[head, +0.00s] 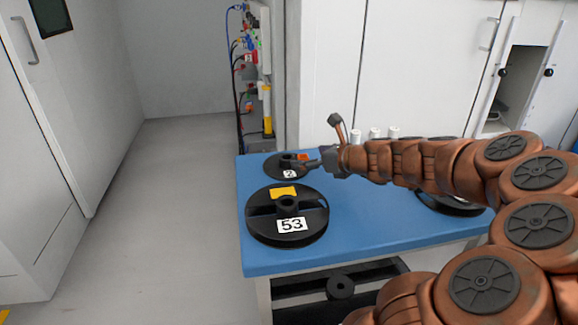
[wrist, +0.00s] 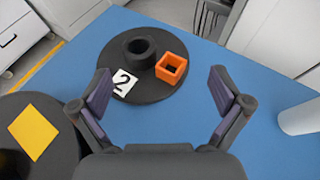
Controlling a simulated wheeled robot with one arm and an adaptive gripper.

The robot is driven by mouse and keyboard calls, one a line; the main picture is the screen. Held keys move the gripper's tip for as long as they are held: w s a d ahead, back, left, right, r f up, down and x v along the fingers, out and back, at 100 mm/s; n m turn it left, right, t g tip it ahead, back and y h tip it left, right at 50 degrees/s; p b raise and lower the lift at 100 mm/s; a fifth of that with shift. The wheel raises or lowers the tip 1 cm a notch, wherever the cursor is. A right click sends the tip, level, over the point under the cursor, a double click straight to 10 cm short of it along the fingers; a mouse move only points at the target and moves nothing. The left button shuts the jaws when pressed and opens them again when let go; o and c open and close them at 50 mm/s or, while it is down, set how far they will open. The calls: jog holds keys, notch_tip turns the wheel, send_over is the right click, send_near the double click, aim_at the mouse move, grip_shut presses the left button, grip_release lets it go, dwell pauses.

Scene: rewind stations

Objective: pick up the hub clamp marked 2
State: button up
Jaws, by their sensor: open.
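The hub clamp marked 2 (head: 271,165) is a flat black disc with a raised round hub, lying on the blue table top near its far left corner. In the wrist view the hub clamp (wrist: 150,93) shows a white label with a 2 and an open orange square piece (wrist: 172,67) on its right side. My gripper (head: 308,163) is at the disc's right side in the head view. In the wrist view my gripper (wrist: 161,82) is open, with its two fingers apart and nothing between them; the disc lies beyond and partly between them.
A larger black reel marked 53 (head: 262,228) with a yellow card (head: 283,192) lies nearer on the blue table (head: 345,235). Several white cylinders (head: 375,133) stand behind my arm. Another black reel (head: 452,206) is partly hidden by my arm. Open floor lies left.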

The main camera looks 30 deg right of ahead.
aim_at(300, 159)
jog(key=x, duration=0.3)
jog(key=shift+a+f+b, duration=0.15)
jog(key=shift+a+b, duration=0.1)
jog(key=shift+b, duration=0.15)
jog(key=shift+x, duration=0.85)
jog(key=shift+d, duration=0.1)
jog(key=shift+c, duration=0.3)
jog(key=c, duration=1.3)
jog(key=shift+o, duration=0.2)
